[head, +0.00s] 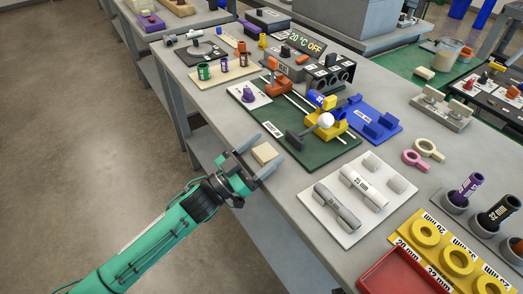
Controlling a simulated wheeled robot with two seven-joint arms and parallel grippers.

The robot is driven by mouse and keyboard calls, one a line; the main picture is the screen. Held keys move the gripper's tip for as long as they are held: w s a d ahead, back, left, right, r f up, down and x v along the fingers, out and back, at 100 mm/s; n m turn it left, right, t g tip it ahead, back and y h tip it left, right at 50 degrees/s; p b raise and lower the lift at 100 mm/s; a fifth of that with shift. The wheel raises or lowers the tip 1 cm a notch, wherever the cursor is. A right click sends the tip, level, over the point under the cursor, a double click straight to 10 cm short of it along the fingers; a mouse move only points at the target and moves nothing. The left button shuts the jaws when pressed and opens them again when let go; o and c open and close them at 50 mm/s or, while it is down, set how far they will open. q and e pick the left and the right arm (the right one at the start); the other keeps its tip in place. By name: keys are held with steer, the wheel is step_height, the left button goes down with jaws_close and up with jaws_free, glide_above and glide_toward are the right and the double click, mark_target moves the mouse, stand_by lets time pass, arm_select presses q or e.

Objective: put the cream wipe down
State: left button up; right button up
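The cream wipe (264,154) is a small pale block at the near left edge of the grey bench, left of the dark green board. My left gripper (267,152) reaches in from the lower left, with one grey finger on each side of the wipe. The fingers are spread wide, and a narrow gap seems to show between each finger and the wipe. The wipe appears to rest on the bench top, though its underside is hidden. My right gripper is not in view.
The green board (314,150) with a yellow clamp (326,124) lies just right of the wipe. A white plate (333,222) with grey pipe fittings is nearer. A red tray (398,274) and yellow ring holder (448,258) stand at lower right. Bare bench surrounds the wipe.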

arm_select(q)
steer(key=shift+s+a+r, duration=0.15)
steer(key=shift+s+a, duration=0.1)
steer(key=shift+a, duration=0.05)
steer(key=v, duration=1.1)
steer(key=shift+r+b, duration=0.25)
steer(key=shift+b, duration=0.05)
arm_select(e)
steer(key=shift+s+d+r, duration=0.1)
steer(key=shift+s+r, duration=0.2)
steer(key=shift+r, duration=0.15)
